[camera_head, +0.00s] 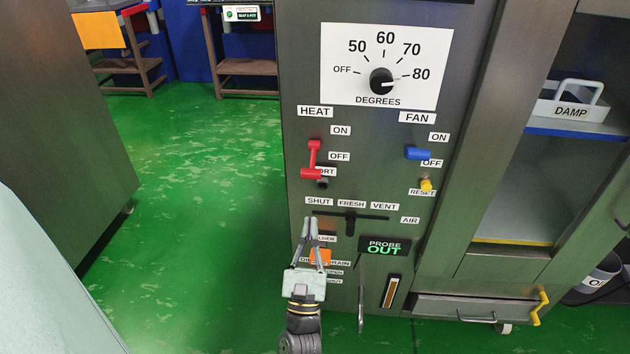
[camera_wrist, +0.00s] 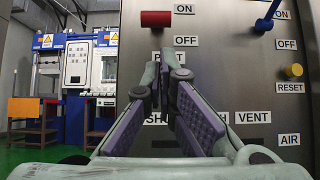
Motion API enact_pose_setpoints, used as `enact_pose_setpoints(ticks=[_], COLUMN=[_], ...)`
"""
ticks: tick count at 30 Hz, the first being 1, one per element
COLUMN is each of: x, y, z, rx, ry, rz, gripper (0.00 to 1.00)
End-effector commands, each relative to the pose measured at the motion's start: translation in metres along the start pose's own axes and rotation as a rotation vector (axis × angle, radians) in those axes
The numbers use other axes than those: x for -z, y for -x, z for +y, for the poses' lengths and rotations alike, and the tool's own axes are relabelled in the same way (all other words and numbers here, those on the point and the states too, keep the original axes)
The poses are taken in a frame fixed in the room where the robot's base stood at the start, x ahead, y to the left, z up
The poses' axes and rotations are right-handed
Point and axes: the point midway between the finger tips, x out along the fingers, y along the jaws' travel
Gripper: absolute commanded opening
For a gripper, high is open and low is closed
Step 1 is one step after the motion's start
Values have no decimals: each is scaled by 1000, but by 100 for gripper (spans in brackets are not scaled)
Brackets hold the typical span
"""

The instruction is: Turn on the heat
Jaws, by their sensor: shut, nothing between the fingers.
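The red HEAT lever (camera_head: 314,158) is on the metal panel, beside the ON and OFF labels. Its red grip also shows at the top of the wrist view (camera_wrist: 156,18), near the ON label. Its exact setting is hard to tell from these angles. My gripper (camera_head: 310,222) is shut and empty, with its fingertips pointing up. It is below the red lever and apart from it, in front of the lower panel labels. In the wrist view the closed fingertips (camera_wrist: 157,74) sit below the red grip and cover part of the panel.
The blue FAN lever (camera_head: 418,153) and yellow RESET button (camera_head: 426,184) are to the right. A black dial (camera_head: 381,82) is above, its pointer toward 80. A vent slider (camera_head: 350,222) and PROBE OUT display (camera_head: 384,247) are below. Green floor (camera_head: 200,200) lies open at left.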

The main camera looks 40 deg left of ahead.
Motion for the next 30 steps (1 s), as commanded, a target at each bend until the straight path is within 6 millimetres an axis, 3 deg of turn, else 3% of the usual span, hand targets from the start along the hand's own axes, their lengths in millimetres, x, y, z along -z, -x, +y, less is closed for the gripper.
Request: enact_pose_setpoints(ticks=[8,21,30], x=[-2,-4,0], y=[-11,-86,-101], z=[0,0,0], rx=[0,0,-1], ry=[2,2,3], rz=[-3,-3,0], gripper=[0,0,0])
